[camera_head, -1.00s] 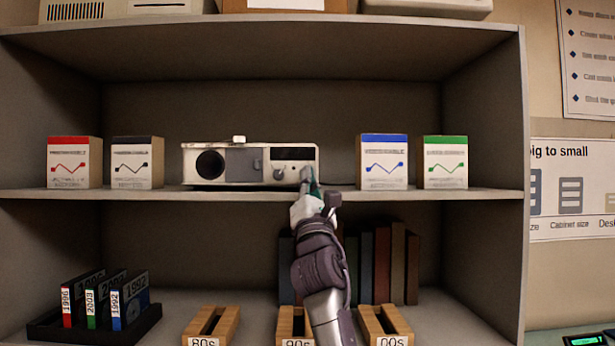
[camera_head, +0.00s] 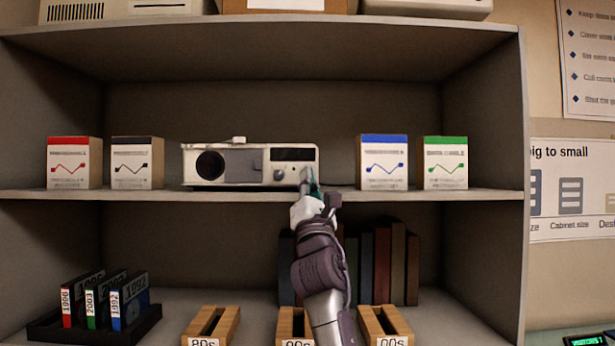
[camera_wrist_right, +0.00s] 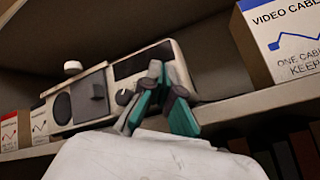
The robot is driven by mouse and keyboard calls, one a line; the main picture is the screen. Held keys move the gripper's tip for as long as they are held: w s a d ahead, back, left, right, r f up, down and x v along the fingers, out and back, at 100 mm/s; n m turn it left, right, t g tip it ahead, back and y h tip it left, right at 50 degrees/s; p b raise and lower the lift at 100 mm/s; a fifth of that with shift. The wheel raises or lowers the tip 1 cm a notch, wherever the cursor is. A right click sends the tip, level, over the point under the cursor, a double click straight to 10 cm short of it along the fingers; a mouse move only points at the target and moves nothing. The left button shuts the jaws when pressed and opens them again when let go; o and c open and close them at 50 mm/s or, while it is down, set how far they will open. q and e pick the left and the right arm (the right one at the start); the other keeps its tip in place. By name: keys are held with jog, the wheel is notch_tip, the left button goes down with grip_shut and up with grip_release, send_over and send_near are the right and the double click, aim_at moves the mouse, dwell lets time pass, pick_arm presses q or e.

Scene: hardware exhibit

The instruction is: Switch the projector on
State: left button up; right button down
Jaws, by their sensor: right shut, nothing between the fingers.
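The projector (camera_head: 228,165) is a white box with a dark round lens, a grey panel, a knob and a dark display strip. It stands on the middle shelf, and it also shows in the right wrist view (camera_wrist_right: 88,99). My right gripper (camera_head: 310,178) is shut and empty at the projector's lower right front corner. In the right wrist view its teal-tipped fingers (camera_wrist_right: 160,105) are in front of the projector's right end and hide part of it. I cannot tell whether they touch it. My left gripper is not in view.
Boxes with red (camera_head: 75,164), black (camera_head: 136,164), blue (camera_head: 384,163) and green (camera_head: 445,163) tops stand on the same shelf (camera_head: 240,195). Below are a dark rack (camera_head: 100,327) of labelled discs, wooden slotted holders (camera_head: 211,322) and dark books (camera_head: 382,265).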

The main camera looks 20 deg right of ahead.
jog(key=shift+w+d+b, duration=0.1)
jog(key=shift+w+b, duration=0.2)
jog(key=shift+w, duration=0.25)
dwell(0.4)
jog(key=shift+r, duration=0.1)
jog(key=shift+s, duration=0.6)
